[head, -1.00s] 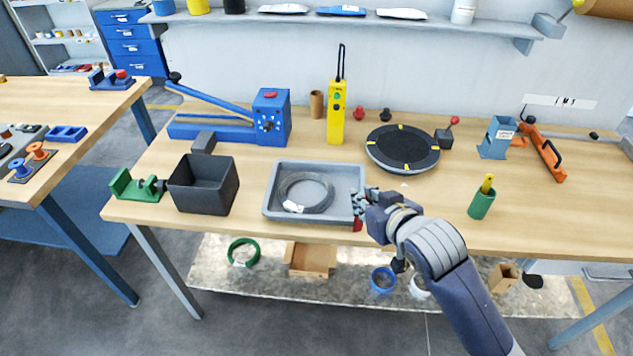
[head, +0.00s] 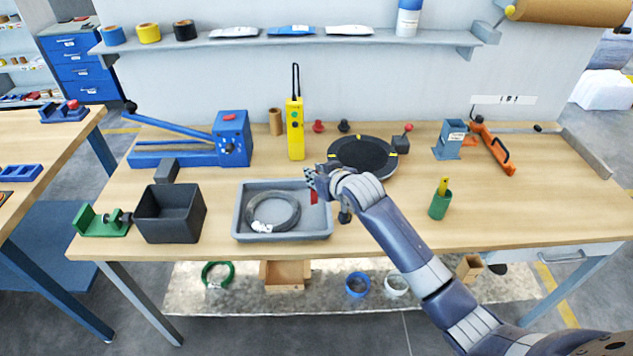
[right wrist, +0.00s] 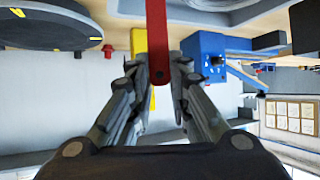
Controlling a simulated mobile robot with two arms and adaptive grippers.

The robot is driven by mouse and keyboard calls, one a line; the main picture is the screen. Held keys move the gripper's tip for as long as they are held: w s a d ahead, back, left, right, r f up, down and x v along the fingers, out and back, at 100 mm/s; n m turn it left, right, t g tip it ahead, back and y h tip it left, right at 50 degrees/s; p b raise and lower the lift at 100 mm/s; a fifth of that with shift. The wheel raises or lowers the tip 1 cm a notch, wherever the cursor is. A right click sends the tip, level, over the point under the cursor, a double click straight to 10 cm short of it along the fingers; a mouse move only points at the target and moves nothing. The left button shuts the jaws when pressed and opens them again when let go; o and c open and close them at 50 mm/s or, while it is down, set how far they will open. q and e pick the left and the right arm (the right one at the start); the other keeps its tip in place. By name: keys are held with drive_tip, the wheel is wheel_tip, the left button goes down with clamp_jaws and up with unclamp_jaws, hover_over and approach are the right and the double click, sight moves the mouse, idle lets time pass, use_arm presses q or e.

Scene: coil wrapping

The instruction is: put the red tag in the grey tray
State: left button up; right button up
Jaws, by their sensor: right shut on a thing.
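The red tag (head: 314,197) hangs from my right gripper (head: 311,180), which is shut on it, over the right end of the grey tray (head: 239,219). In the right wrist view the tag (right wrist: 157,40) is a flat red strip with a small hole, between the fingertips of the gripper (right wrist: 158,82). The grey tray is shallow and rectangular and holds a grey coil (head: 293,209) with a white label. A corner of the tray and coil shows at the top of the right wrist view (right wrist: 205,12). My left gripper is not in view.
A black bin (head: 171,224) and a green clamp (head: 101,223) stand left of the tray. A black turntable (head: 362,153) is behind my right gripper. A blue lever tool (head: 232,140) and a yellow controller (head: 295,130) stand at the back. A green cup (head: 440,206) is to the right.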

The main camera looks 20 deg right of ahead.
wheel_tip(320, 180, down, 3)
drive_tip(key=shift+s+r+p, duration=0.1)
drive_tip(key=shift+s+p, duration=0.05)
drive_tip(key=shift+p, duration=0.2)
drive_tip(key=shift+f, duration=0.25)
drive_tip(key=o, duration=0.8)
drive_tip(key=shift+r, duration=0.1)
